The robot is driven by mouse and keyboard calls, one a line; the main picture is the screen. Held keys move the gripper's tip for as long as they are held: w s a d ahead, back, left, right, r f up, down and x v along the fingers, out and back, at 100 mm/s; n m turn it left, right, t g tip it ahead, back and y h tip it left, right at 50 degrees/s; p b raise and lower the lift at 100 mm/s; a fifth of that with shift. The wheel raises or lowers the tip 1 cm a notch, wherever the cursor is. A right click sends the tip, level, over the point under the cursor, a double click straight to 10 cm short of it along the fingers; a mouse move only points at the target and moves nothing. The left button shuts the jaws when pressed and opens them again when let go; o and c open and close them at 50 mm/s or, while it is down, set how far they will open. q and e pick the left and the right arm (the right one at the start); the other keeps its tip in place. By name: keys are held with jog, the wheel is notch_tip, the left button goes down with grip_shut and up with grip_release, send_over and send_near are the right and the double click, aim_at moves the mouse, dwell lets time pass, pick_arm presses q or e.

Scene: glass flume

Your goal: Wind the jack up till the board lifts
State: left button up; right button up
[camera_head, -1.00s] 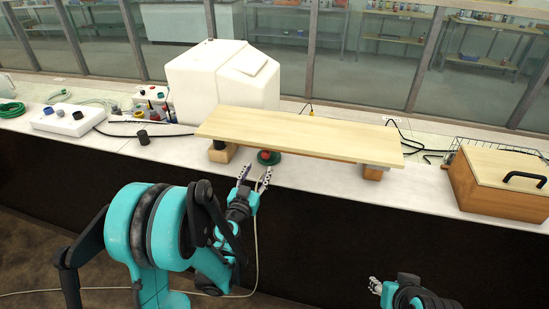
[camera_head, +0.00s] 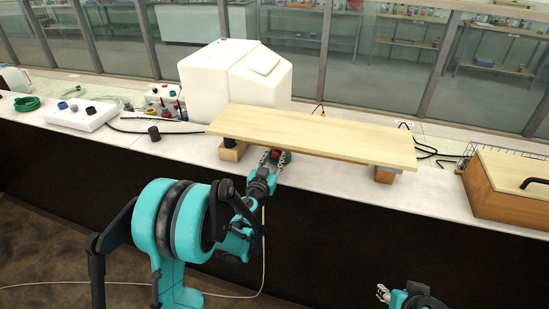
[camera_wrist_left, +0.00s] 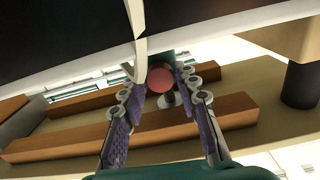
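The pale wooden board (camera_head: 310,132) lies roughly level on supports over the white counter. The jack shows under its front edge as a small green body with a red knob (camera_head: 275,154), partly hidden by my left gripper and the board. In the left wrist view the round red knob (camera_wrist_left: 160,80) sits between the two fingertips. My left gripper (camera_head: 273,158) is open around the knob, with a narrow gap on each side; it also shows in the left wrist view (camera_wrist_left: 162,82). My right gripper (camera_head: 383,292) is low at the front, away from the counter; its opening is too small to judge.
Wooden blocks stand under the board at left (camera_head: 232,151) and right (camera_head: 384,174). A white tank (camera_head: 225,80) stands behind. A wooden box (camera_head: 505,195) is at right, a white box with knobs (camera_head: 85,114) at left. Counter in front of the board is clear.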

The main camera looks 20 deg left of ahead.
pick_arm(q)
grip_shut()
jog(key=shift+m, duration=0.3)
jog(key=m+b, duration=0.1)
jog(key=m, duration=0.4)
jog(key=m+b, duration=0.1)
jog(key=m, duration=0.5)
jog(key=shift+m, duration=0.4)
jog(key=m, duration=0.3)
jog(key=shift+m, duration=0.3)
jog(key=m, duration=0.3)
jog(key=shift+m+b, duration=0.3)
jog(key=shift+b, duration=0.1)
jog(key=m, duration=0.6)
